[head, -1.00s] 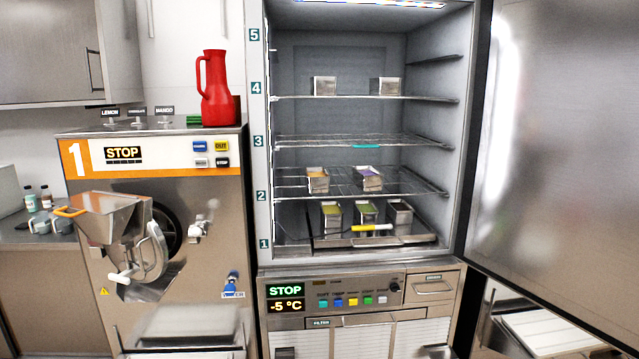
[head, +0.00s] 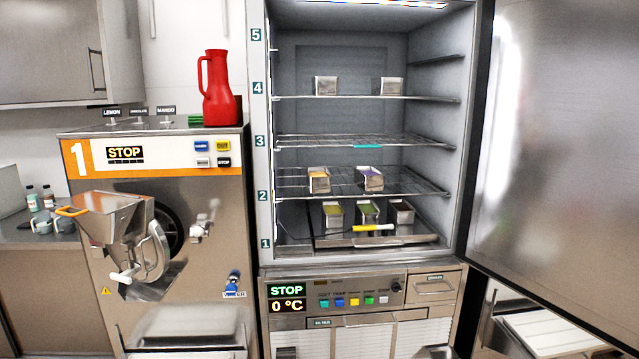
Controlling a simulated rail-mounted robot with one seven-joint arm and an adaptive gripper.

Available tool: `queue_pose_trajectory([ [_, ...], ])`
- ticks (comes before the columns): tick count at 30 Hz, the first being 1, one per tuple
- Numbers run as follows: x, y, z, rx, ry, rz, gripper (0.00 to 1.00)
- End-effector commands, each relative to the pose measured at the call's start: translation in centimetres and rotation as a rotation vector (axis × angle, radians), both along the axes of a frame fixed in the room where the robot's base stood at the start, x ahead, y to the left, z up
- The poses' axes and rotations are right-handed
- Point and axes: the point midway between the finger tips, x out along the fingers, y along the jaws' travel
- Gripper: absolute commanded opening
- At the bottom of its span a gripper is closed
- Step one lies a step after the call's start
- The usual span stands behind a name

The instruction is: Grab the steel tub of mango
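Several small steel tubs stand in the open freezer cabinet. On shelf 2, the left tub (head: 319,180) shows a yellow-orange filling, the only one of that colour I see. Beside it on the right is a tub with a purple filling (head: 370,179). On the bottom level stand two tubs with green fillings (head: 333,214) (head: 368,211) and one with a dark red filling (head: 402,213). Two more tubs (head: 326,86) (head: 391,86) stand on shelf 4, and their contents are hidden. No tub carries a readable label. My gripper is not in view.
The cabinet door (head: 560,150) stands wide open on the right. A yellow-handled tool (head: 373,228) lies on a tray at the bottom level. A teal item (head: 367,146) lies on shelf 3. The batch freezer (head: 200,180) on the left carries a red jug (head: 219,90).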

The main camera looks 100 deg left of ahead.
Motion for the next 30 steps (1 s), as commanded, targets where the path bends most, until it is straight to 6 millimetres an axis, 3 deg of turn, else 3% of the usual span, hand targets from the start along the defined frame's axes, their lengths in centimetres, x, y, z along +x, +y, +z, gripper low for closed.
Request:
queue_pose_trajectory([
  [14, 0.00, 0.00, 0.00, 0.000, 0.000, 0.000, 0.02],
  [30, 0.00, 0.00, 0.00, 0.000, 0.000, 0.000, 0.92],
])
